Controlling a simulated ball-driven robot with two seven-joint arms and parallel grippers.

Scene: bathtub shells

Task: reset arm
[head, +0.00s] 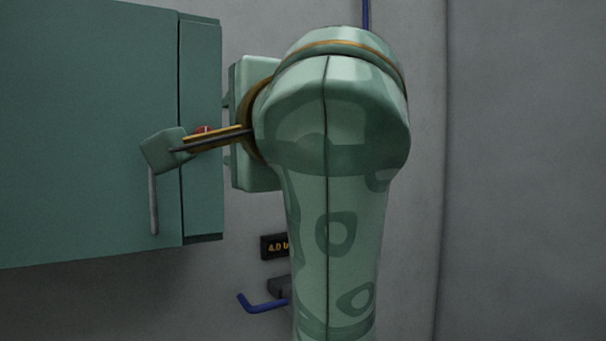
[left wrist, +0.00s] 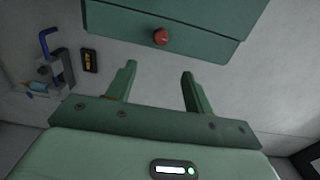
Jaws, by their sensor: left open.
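My left gripper (left wrist: 158,68) is open in the left wrist view. Its two green fingers stand well apart with nothing between them. Beyond and above the fingertips in that view is the green cabinet (left wrist: 190,18) with a red knob (left wrist: 161,36); the fingers appear apart from both. In the head view my left arm stands upright in the middle and hides most of the gripper. One finger and its gold rail show at the arm's left, in front of the cabinet (head: 90,130). The red knob (head: 203,128) is partly hidden behind the rail. My right gripper is in neither view.
A small dark label (head: 272,246) and a blue hook-shaped handle (head: 262,304) are on the grey wall (head: 520,150) below the cabinet. The left wrist view also shows the label (left wrist: 90,61) and the blue handle (left wrist: 46,42). The wall at the right is bare.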

